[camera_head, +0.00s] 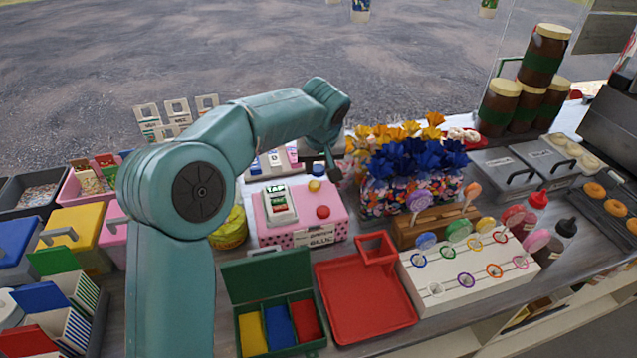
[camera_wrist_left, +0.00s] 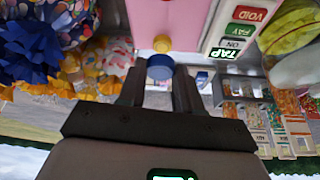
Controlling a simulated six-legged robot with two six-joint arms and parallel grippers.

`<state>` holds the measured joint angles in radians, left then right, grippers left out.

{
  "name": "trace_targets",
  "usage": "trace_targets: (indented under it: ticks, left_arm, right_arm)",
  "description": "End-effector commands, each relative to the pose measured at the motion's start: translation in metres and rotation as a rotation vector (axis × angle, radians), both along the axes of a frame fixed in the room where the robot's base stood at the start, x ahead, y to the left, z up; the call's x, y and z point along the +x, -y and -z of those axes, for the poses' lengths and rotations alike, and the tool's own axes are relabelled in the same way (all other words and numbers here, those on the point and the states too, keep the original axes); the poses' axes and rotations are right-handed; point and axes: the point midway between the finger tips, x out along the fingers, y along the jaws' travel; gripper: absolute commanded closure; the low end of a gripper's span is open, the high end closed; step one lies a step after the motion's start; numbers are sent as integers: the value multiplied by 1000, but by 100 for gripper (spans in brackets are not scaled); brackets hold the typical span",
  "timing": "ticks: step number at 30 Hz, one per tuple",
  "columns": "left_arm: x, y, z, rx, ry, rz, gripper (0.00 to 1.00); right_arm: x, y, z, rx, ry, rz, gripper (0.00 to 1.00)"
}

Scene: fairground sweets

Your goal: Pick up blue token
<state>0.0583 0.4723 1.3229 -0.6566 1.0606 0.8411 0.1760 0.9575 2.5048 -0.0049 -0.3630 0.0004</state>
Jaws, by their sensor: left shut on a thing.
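The blue token (camera_wrist_left: 160,66) is a small round disc between the fingertips of my left gripper (camera_wrist_left: 160,82) in the left wrist view. The gripper is shut on it. In the head view my left gripper (camera_head: 333,165) hangs behind the pink box (camera_head: 338,228), its fingers small and partly unclear. A yellow token (camera_head: 314,185) sits at the box's back edge, and it also shows just beyond the blue one in the left wrist view (camera_wrist_left: 162,43). A red token (camera_head: 322,212) lies on the pink box. My right gripper is out of view.
A card reader (camera_head: 280,205) stands on the pink box. Blue and orange flowers (camera_head: 410,160) are close to the right. In front are a green box (camera_head: 262,268) with yellow, blue and red compartments, a red tray (camera_head: 360,300) and a white lollipop stand (camera_head: 465,285).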

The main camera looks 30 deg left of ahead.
Motion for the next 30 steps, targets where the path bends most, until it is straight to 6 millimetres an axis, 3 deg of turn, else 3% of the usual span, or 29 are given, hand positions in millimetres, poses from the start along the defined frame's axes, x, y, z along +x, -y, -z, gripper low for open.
trace_targets:
  ticks: [6, 15, 24, 30]
  left_arm:
    - [1, 0, -56, 0, 5, 0, 94]
    - [1, 0, -102, 0, 1, 0, 94]
    - [6, 0, -114, 1, 1, -63, 94]
    - [15, -5, -85, 1, -6, -221, 94]
  right_arm:
    - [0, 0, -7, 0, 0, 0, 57]
    - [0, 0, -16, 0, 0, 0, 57]
    - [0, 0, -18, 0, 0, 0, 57]
    - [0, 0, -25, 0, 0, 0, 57]
